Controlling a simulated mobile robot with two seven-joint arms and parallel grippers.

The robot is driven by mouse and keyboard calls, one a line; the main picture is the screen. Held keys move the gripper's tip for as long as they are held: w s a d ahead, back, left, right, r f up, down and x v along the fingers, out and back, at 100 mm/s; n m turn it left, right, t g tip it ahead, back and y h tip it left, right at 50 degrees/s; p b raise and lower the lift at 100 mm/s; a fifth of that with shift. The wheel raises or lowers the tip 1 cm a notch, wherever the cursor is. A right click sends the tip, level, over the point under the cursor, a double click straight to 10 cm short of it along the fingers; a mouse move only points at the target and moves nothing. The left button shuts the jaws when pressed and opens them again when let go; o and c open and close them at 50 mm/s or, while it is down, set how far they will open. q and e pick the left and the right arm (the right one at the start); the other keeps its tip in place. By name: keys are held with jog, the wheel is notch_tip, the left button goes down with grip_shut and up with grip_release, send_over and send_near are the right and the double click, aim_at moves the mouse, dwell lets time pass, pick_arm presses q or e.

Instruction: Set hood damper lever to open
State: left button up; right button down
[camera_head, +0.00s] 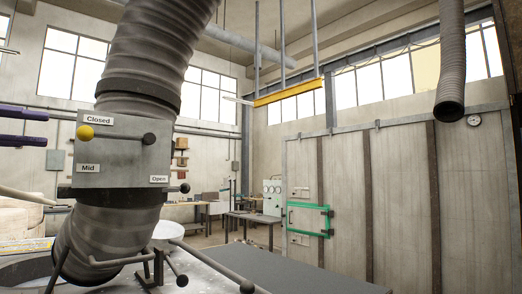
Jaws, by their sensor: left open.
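The hood damper box (122,152) is a grey metal housing on a thick ribbed duct, at the left of the head view. It bears the labels "Closed" at its top left, "Mid" at its lower left and "Open" at its lower right. A yellow ball knob (85,132), which looks like the lever's end, sits just below the "Closed" label. A dark ball knob (149,138) is at the box's upper right. My left gripper (46,128) shows as two purple fingers at the left edge, open and empty, left of the yellow knob and apart from it. My right gripper is not in view.
Another dark knob (184,188) sticks out right of the box, near "Open". Below are dark bars with ball ends (180,280) and a dark flat surface (285,272). A hanging hose (451,70) is at the upper right. Workbenches (254,219) stand far back.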

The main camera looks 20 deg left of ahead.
aim_at(93, 134)
pick_arm(q)
jog(key=p+x, duration=0.1)
jog(key=x, duration=0.2)
jog(key=p+x, duration=0.2)
jog(key=x, duration=0.1)
jog(key=p+x, duration=0.1)
jog(key=x, duration=0.2)
jog(key=shift+r, duration=0.3)
jog(key=shift+w+d+f+p, duration=0.2)
jog(key=shift+w+d+p, duration=0.1)
jog(key=shift+w, duration=0.1)
grip_shut()
dwell(0.7)
